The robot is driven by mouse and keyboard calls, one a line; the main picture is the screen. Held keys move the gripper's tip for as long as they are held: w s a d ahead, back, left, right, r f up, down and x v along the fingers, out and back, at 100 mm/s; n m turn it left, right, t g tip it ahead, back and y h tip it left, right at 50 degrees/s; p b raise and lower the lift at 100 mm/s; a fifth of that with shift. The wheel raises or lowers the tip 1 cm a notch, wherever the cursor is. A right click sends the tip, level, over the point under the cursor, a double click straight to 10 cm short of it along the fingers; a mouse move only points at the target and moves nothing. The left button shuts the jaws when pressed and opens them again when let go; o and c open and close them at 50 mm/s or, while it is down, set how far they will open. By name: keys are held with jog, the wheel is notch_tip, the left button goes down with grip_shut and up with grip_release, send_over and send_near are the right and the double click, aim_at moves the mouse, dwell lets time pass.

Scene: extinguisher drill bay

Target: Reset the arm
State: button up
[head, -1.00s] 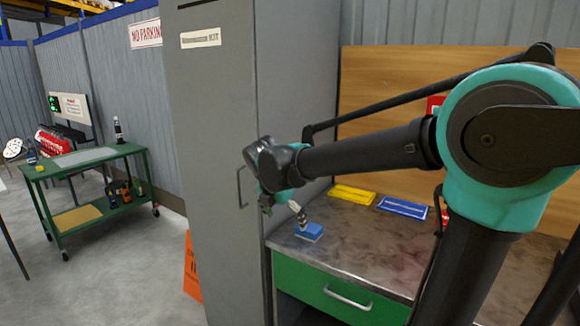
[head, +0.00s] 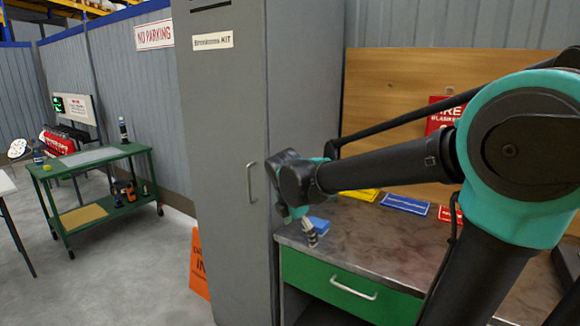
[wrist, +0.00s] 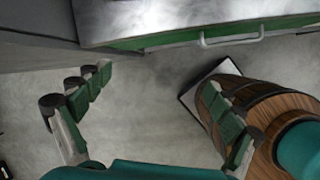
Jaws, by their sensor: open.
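My gripper (head: 309,232) hangs pointing down at the end of my arm, in front of the workbench's near edge in the head view. In the wrist view its two fingers (wrist: 158,95) are spread wide apart with nothing between them, only grey floor below. My arm reaches across the head view from the right, its forearm roughly level and bent down at the wrist. A blue block (head: 318,223) on the bench shows just behind the gripper, partly covered by it.
The workbench (head: 375,244) has a green drawer. A grey cabinet (head: 222,130) stands close left of the gripper. Yellow (head: 364,196) and blue (head: 405,204) trays lie at the back. A green cart (head: 100,154) stands far left. A wooden barrel (wrist: 262,108) is beside the right finger.

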jog(key=s+d+f+m+y, duration=0.2)
jog(key=s+d+f+m, duration=1.2)
jog(key=m, duration=1)
jog(key=shift+s+d+f+t, duration=0.15)
jog(key=shift+d+f+t, duration=0.2)
jog(key=shift+d, duration=0.65)
jog(key=shift+r, duration=0.1)
